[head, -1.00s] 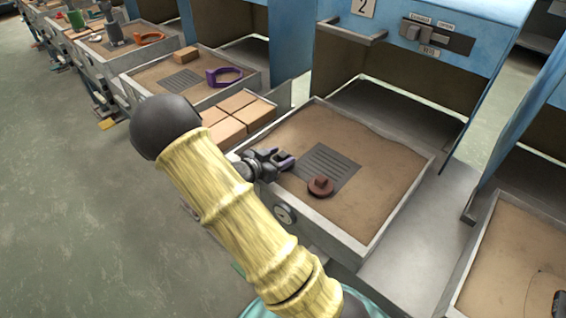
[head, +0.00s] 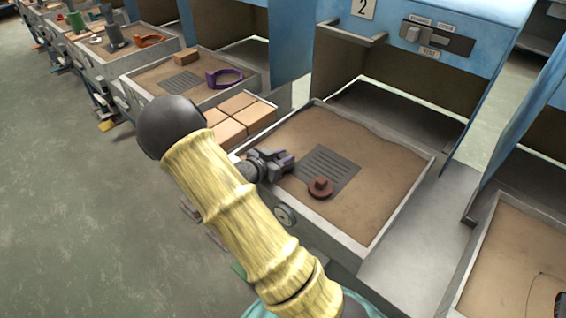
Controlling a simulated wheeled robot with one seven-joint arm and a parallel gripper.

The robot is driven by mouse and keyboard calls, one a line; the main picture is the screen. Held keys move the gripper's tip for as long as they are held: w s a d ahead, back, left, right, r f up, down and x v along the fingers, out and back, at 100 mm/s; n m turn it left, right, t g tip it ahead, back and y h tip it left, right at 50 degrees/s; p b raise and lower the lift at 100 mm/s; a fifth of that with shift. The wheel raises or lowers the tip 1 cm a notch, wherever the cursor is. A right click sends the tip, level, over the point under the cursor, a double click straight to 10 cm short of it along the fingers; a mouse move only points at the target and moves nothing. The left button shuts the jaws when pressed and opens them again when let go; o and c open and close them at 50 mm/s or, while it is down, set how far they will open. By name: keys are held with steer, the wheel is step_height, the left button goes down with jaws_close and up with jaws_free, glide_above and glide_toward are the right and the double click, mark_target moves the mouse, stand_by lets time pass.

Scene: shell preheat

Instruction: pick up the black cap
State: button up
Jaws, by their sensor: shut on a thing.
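My gripper (head: 284,163) is over the left part of the sandy tray (head: 395,172), beside the dark slotted grate. Its jaws are shut on a small dark thing, which I take for the black cap. The fingers hide most of it, so its shape does not show clearly. I cannot tell whether it touches the tray floor. A reddish-brown cap with a round knob (head: 320,187) lies to the right of my gripper, at the near edge of the grate, apart from the jaws.
The tray has raised metal walls and a dial (head: 286,215) on its front. Tan blocks (head: 240,115) sit left of it. A blue booth (head: 440,50) stands behind. Another tray (head: 515,255) is at right.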

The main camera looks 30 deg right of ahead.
mark_target(283, 156)
step_height(283, 156, up, 10)
steer(key=p, duration=0.2)
steer(key=shift+p, duration=0.4)
stand_by(0.4)
